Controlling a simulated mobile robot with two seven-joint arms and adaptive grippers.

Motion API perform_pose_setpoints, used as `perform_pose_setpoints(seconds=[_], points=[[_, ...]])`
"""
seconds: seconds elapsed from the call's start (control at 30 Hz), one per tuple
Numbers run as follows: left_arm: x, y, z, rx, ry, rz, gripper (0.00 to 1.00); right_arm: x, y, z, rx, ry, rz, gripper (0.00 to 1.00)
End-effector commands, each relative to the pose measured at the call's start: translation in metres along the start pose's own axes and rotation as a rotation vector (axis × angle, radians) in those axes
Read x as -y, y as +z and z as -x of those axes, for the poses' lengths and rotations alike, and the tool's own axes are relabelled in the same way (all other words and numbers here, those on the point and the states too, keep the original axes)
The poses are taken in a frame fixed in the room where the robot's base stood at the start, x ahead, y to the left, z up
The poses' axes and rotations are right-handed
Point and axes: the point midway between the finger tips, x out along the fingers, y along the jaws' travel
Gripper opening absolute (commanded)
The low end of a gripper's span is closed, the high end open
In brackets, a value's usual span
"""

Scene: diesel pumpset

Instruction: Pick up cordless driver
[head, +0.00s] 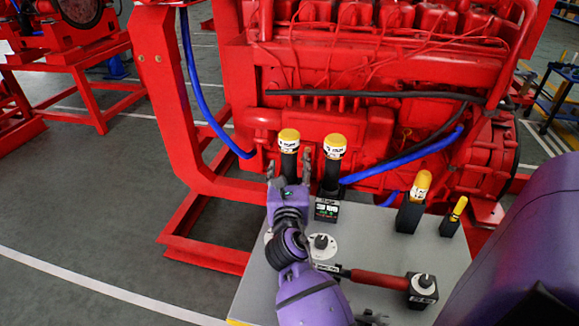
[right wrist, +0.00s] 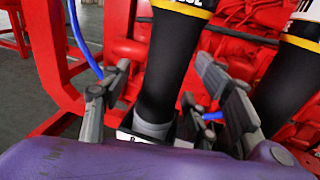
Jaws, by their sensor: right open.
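Two upright black tools with yellow-and-white tops stand side by side on the grey table; they look like cordless drivers. The left one (head: 289,144) is directly ahead of my right gripper (head: 289,170), with a finger on each side in the picture. In the right wrist view its black handle (right wrist: 174,72) rises between the open fingers of the right gripper (right wrist: 160,88), with gaps visible on both sides. The lower end of this tool is partly hidden by my gripper. The second tool (head: 332,160) stands just to the right. My left gripper is out of view.
The grey table (head: 445,262) also holds a red-handled tool (head: 378,279), a yellow-topped black tool (head: 412,205) and a smaller yellow-handled item (head: 455,213). The red engine (head: 370,60) stands close behind. Open floor (head: 85,215) lies left.

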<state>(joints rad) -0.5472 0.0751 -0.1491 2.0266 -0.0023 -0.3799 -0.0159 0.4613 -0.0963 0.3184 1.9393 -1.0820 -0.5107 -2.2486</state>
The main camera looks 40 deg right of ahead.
Motion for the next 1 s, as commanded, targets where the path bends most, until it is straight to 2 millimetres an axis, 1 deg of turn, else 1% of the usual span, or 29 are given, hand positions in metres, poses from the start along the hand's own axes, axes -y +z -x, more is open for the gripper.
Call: perform_pose_setpoints(seconds=[0.2, 0.6, 0.63, 1.0], points=[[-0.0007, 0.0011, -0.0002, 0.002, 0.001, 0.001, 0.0, -0.0001, -0.0003, -0.0006, 0.0, 0.0, 0.0, 0.55], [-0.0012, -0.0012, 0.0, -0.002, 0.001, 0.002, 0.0, -0.0005, -0.0005, -0.0002, -0.001, 0.001, -0.001, 0.03], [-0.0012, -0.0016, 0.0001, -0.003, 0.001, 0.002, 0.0, -0.0005, -0.0005, -0.0002, -0.001, 0.001, -0.001, 0.0], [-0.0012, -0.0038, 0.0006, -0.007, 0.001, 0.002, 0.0, -0.0014, 0.0024, -0.0004, 0.003, 0.003, -0.003, 0.0]])
